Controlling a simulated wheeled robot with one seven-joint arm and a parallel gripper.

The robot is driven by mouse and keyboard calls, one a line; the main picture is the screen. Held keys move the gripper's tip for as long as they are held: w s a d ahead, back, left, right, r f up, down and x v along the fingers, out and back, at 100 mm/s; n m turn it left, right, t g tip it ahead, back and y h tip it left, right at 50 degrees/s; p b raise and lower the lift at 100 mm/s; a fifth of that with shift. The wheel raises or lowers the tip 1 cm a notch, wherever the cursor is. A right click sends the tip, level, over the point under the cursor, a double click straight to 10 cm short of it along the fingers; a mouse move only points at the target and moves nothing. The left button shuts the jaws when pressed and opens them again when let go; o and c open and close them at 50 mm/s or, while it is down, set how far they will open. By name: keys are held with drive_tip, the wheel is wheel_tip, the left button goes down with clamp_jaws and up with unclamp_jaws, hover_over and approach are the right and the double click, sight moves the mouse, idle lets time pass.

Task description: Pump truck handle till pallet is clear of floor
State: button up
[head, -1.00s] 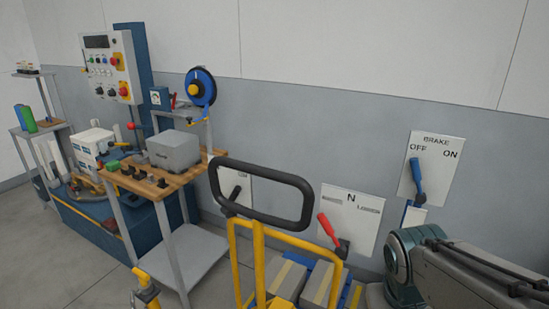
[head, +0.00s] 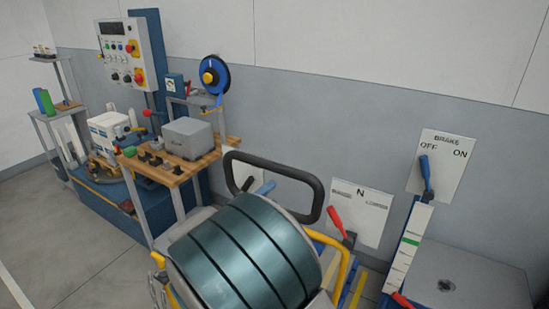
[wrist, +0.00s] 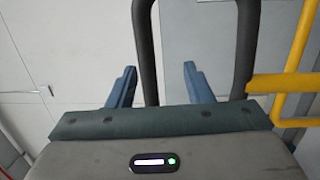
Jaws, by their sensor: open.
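The truck handle is a black loop (head: 318,190) on the yellow truck frame (head: 343,268), in the middle of the head view. In the wrist view its two black bars (wrist: 245,50) run up the picture. My gripper (wrist: 160,68) is open, its two blue fingers apart. One handle bar (wrist: 147,50) shows between the fingers in the picture; I cannot tell whether it is within their depth. In the head view my arm hides much of the truck, and a blue fingertip shows by the loop.
A red lever (head: 337,222) stands at a plate marked N (head: 360,212). The blue brake lever (head: 425,172) points toward OFF. A white scale with a green mark (head: 409,243) stands beside a grey box (head: 470,290). A workbench (head: 175,175) stands at left; floor (head: 80,260) is clear.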

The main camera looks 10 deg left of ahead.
drive_tip(key=a+r+n+t+y, duration=0.1)
drive_tip(key=a+t+y, duration=0.1)
drive_tip(key=a, duration=0.3)
drive_tip(key=p+x, duration=0.4)
drive_tip(key=x, duration=0.8)
drive_tip(key=shift+w+d+n, duration=0.3)
drive_tip(key=shift+w, duration=0.05)
drive_tip(key=shift+r, duration=0.1)
clamp_jaws()
